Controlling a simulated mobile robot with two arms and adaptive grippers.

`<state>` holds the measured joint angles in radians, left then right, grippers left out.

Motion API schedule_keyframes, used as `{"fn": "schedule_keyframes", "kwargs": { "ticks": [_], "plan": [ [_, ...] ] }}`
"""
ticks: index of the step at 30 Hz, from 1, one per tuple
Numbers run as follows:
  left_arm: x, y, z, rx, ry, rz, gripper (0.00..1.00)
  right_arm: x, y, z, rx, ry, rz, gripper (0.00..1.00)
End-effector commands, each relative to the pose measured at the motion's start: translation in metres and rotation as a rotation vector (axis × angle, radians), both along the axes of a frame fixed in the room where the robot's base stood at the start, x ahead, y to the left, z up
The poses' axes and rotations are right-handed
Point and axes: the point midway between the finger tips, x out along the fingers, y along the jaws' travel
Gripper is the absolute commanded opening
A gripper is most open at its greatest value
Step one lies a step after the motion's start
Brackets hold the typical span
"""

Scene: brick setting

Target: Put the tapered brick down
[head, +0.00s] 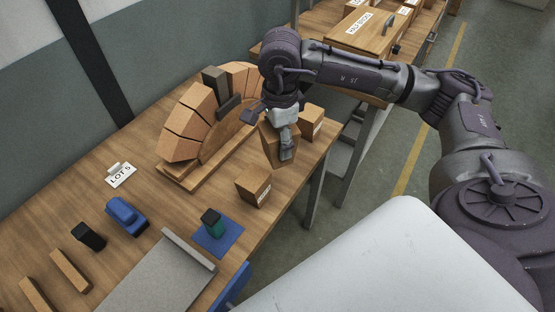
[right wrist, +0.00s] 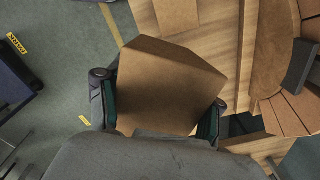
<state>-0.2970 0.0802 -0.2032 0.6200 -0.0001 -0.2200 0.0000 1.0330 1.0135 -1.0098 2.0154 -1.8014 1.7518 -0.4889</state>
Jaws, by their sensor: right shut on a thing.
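My right gripper (head: 280,126) is shut on a tan tapered brick (head: 272,147), which it holds near the right edge of the wooden table. The same brick (right wrist: 165,85) fills the middle of the right wrist view, with a finger on each side. From the head view I cannot tell whether its underside touches the table. An arch of tan wedge bricks (head: 182,130), with a dark grey block (head: 215,83) at its top, stands on a wooden support to the left of the gripper. My left gripper is not in view.
Labelled bricks stand in front of the held one (head: 253,187) and behind it (head: 311,122). A blue mat (head: 219,236) with a green-and-black item, a blue tool (head: 126,217), a black block (head: 89,237) and a grey slab occupy the nearer table. The right table edge drops to the floor.

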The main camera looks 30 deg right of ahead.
Motion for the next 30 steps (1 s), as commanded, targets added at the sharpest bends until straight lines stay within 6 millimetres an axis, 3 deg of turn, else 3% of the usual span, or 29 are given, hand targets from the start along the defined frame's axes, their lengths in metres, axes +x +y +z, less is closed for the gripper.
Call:
{"fn": "schedule_keyframes", "kwargs": {
  "ticks": [4,12,18,21,25,30],
  "plan": [
    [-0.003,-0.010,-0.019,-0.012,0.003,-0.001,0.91,0.014,-0.034,-0.015,0.010,0.002,-0.555,0.18],
    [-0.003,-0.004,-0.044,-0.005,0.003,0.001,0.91,0.028,-0.097,-0.033,0.026,0.007,-1.570,0.18],
    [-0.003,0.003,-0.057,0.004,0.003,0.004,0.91,0.031,-0.137,-0.041,0.031,0.009,-2.188,0.18],
    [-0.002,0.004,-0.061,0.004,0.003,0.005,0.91,0.030,-0.150,-0.043,0.032,0.008,-2.388,0.18],
    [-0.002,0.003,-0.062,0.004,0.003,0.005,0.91,0.031,-0.158,-0.044,0.032,0.009,-2.531,0.18],
    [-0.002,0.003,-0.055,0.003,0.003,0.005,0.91,0.040,-0.139,-0.055,0.030,0.014,-2.566,0.18]
  ]
}}
